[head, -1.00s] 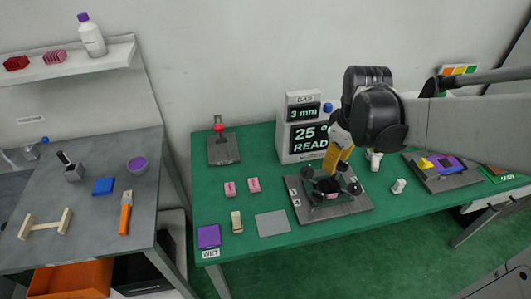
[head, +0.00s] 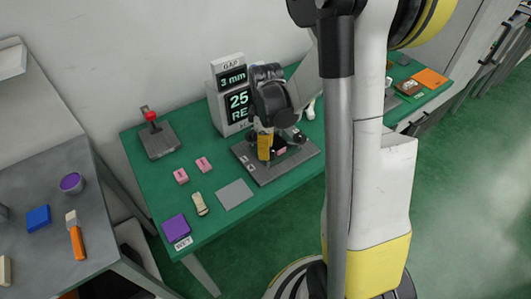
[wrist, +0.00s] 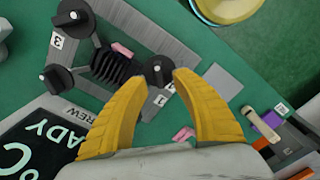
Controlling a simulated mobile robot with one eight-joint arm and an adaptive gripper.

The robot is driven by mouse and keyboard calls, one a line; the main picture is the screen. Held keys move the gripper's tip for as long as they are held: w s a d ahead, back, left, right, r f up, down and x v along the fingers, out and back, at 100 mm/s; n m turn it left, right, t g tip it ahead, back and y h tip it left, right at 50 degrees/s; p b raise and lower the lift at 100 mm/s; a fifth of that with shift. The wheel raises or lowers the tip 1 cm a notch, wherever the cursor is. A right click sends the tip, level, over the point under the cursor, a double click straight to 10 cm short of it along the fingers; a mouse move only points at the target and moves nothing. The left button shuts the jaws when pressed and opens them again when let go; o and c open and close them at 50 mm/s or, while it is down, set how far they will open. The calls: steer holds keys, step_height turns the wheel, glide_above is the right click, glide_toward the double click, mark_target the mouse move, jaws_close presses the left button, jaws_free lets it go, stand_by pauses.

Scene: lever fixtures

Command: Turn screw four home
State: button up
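The clamp fixture (head: 262,173) is a grey plate on the green table, with black round-headed screws around a dark finned block and a pink piece. In the wrist view, one screw (wrist: 158,70) sits beside the label 1 and another (wrist: 72,15) near the label 3. A further screw (wrist: 57,78) shows at the left. No label 4 is readable, so I cannot tell which is screw four. My gripper (wrist: 160,80) has its yellow fingers apart, with the screw by label 1 near their tips. In the head view my gripper (head: 265,147) is over the fixture; contact is unclear.
A display box (head: 232,108) stands close behind the fixture, reading 3 mm and 25. A red-knobbed lever (head: 152,118), pink blocks (head: 181,176), a grey square (head: 235,194) and a purple pad (head: 176,227) lie to the left. My own arm column hides the table's right part.

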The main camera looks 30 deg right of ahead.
steer(key=shift+f, duration=0.4)
jaws_close()
